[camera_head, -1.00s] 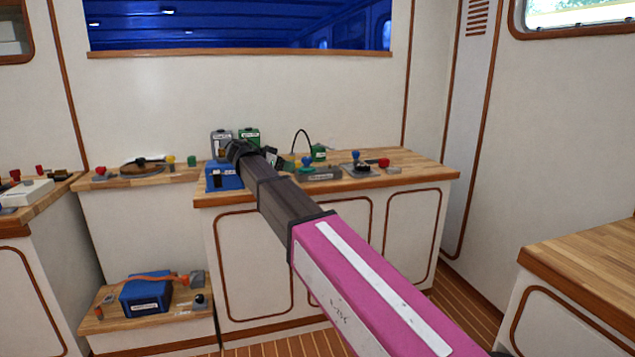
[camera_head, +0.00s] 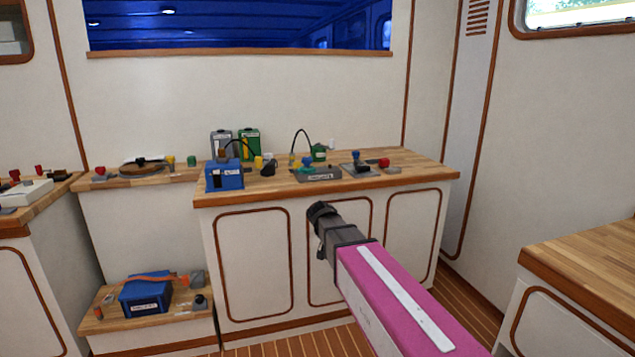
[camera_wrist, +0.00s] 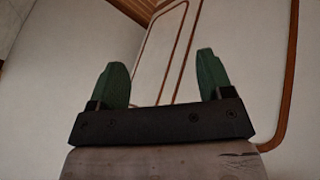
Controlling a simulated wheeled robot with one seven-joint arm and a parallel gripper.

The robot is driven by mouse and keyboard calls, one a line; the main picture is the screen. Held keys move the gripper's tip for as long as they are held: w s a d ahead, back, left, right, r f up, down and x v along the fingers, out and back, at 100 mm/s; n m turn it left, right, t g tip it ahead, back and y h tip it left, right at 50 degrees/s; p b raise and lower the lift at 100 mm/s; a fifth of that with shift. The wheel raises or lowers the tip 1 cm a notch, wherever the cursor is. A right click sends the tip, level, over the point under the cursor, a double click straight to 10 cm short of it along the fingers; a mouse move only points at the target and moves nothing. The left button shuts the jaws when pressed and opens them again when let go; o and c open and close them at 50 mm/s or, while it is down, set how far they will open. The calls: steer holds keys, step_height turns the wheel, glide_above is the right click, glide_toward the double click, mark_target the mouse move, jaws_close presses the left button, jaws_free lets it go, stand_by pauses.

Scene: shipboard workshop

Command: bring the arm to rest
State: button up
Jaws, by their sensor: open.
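My gripper shows in the wrist view (camera_wrist: 162,80) with its two green fingers wide apart and nothing between them. Behind the fingers are a white cabinet front and brown trim. In the head view my arm reaches from the lower right, with a pink link and a dark wrist. The end of the arm (camera_head: 322,212) is in front of the middle workbench's cabinet doors, below the worktop edge. The fingers themselves cannot be made out in the head view.
The middle workbench (camera_head: 425,170) carries a blue box (camera_head: 224,176), a green canister (camera_head: 249,144) and several small fittings. A low shelf (camera_head: 95,324) at left holds another blue box (camera_head: 145,295). A wooden counter (camera_head: 590,255) stands at right. Bare floor (camera_head: 455,305) shows between the cabinets.

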steer(key=s+d+f+n+g+y, duration=0.1)
steer(key=s+d+f+n+y, duration=0.1)
steer(key=s+d+f, duration=0.3)
steer(key=s+d+f+n+g+y, duration=0.1)
steer(key=s+d+f+g+y, duration=0.1)
steer(key=s+d+f, duration=0.3)
steer(key=s+f+y, duration=0.1)
steer(key=s+f, duration=0.3)
steer(key=s, duration=0.4)
steer(key=shift+n+y, duration=0.4)
